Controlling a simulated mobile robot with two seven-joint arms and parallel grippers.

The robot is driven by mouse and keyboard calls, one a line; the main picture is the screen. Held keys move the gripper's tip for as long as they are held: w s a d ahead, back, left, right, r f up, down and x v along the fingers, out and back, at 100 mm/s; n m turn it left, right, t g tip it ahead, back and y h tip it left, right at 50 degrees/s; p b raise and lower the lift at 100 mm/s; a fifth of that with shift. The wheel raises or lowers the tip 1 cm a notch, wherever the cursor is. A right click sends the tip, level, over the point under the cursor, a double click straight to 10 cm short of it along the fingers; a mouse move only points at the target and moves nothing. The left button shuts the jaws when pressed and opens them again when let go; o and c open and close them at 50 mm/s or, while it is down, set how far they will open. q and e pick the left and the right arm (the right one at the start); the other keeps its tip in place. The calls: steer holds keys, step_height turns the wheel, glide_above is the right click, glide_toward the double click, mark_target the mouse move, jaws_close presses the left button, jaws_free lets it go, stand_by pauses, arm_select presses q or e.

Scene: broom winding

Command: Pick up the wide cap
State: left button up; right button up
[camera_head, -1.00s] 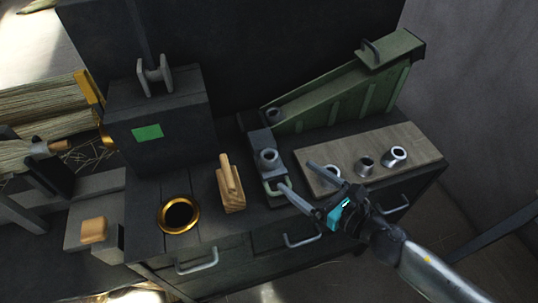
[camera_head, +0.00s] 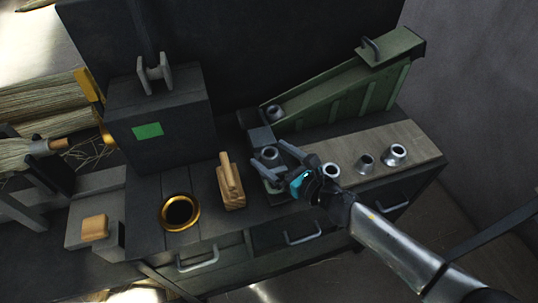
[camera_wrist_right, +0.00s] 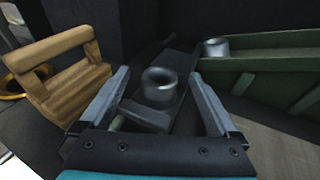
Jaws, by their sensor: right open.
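A grey metal cap (camera_head: 269,153) sits upright in a dark holder at the foot of the green chute. In the right wrist view the same cap (camera_wrist_right: 160,86) stands between my two fingers, with space on both sides. My right gripper (camera_head: 267,161) is open around it and empty; its fingers also show in the wrist view (camera_wrist_right: 159,76). Another cap (camera_head: 275,112) lies at the low end of the chute. More caps stand on the wooden board, one (camera_head: 330,170) close to my gripper. I cannot tell by size which is the wide one. My left gripper is out of view.
The green chute (camera_head: 340,92) rises behind the holder. A wooden block with a handle (camera_head: 231,187) and a brass ring (camera_head: 180,212) are to the left. The wooden board (camera_head: 415,145) is on the right. Drawer handles (camera_head: 304,239) line the front.

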steer(key=shift+c, duration=0.3)
steer(key=c, duration=1.4)
